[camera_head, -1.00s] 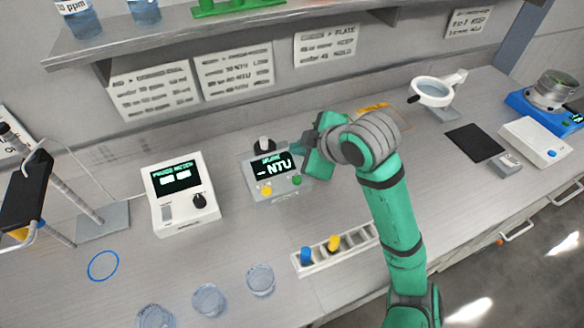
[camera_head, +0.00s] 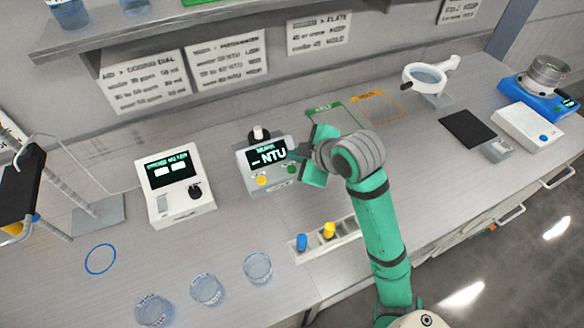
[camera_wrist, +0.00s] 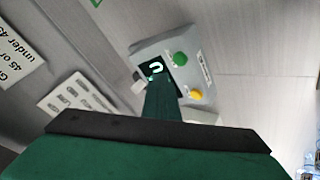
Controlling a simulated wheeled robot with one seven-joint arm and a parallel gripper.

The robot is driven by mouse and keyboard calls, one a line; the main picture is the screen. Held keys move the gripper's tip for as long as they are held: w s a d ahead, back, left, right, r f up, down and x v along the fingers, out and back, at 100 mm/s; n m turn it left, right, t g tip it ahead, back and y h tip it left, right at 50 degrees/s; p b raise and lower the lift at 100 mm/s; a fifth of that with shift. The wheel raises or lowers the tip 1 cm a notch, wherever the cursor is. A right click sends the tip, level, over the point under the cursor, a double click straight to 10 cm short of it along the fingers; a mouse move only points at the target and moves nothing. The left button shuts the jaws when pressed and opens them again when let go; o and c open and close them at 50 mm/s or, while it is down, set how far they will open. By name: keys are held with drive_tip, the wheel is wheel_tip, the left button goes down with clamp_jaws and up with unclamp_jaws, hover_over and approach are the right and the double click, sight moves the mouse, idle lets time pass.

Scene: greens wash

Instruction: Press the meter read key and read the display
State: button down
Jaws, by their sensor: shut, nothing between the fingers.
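The meter (camera_head: 246,178) is a grey box at the back middle of the bench. Its dark display (camera_head: 267,153) shows dashes and "NTU" in pale letters, with a small line above too blurred to read. A yellow key (camera_head: 262,180) and a green key (camera_head: 291,169) sit below the display. My gripper (camera_head: 296,155) is shut and empty at the meter's right side, close by the green key; contact cannot be told. In the wrist view, the fingers (camera_wrist: 160,92) cover part of the display, with the green key (camera_wrist: 180,58) and yellow key (camera_wrist: 195,94) visible beside them.
A white device (camera_head: 176,205) with a dial stands left of the meter. Several glass beakers (camera_head: 257,267) stand in front. A white rack (camera_head: 312,243) holds a blue and a yellow item. Green (camera_head: 330,113) and orange (camera_head: 374,101) outlined mats lie behind my arm. A shelf (camera_head: 180,30) overhangs.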

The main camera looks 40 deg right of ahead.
sight(292, 169)
drive_tip(key=shift+w+a+f, duration=0.1)
drive_tip(key=shift+w+f, duration=0.1)
drive_tip(key=shift+f, duration=0.75)
drive_tip(key=shift+a, duration=0.15)
drive_tip(key=shift+s+d+f, duration=0.1)
drive_tip(key=shift+s+d, duration=0.2)
drive_tip(key=shift+d, duration=0.1)
drive_tip(key=shift+w+a, duration=0.25)
drive_tip(key=shift+a, duration=0.05)
drive_tip(key=shift+s+d, duration=0.2)
drive_tip(key=shift+d, duration=0.05)
drive_tip(key=shift+a+f, duration=0.1)
drive_tip(key=shift+a, duration=0.05)
